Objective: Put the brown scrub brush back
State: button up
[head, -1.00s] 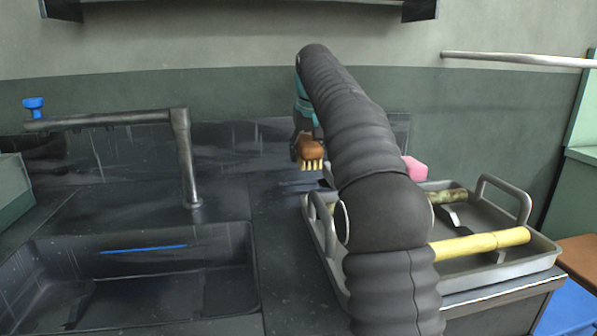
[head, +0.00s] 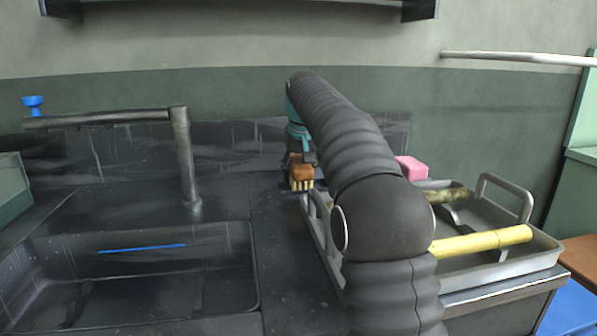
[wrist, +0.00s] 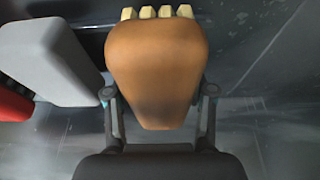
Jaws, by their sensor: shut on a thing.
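The brown scrub brush (head: 302,172) with pale yellow bristles is held in my gripper (head: 299,160), low over the dark counter between the sink and the tray. The bristles point down, close to the counter; I cannot tell whether they touch it. In the wrist view the brush's brown body (wrist: 156,65) fills the space between the two fingers of my gripper (wrist: 158,95), with its bristle ends at the top.
A metal tray (head: 545,249) with sugarcane pieces (head: 482,241) stands to the right. A pink block (head: 412,169) is behind it. In the wrist view a light grey block (wrist: 50,60) and a red thing (wrist: 14,102) lie left of the brush. The sink (head: 130,285) and tap (head: 185,155) are left.

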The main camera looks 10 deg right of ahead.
jog(key=shift+f, duration=0.45)
jog(key=o, duration=1.1)
jog(key=shift+r, duration=0.5)
jog(key=p+v, duration=0.1)
jog(key=v, duration=1.1)
jog(key=shift+r, duration=0.1)
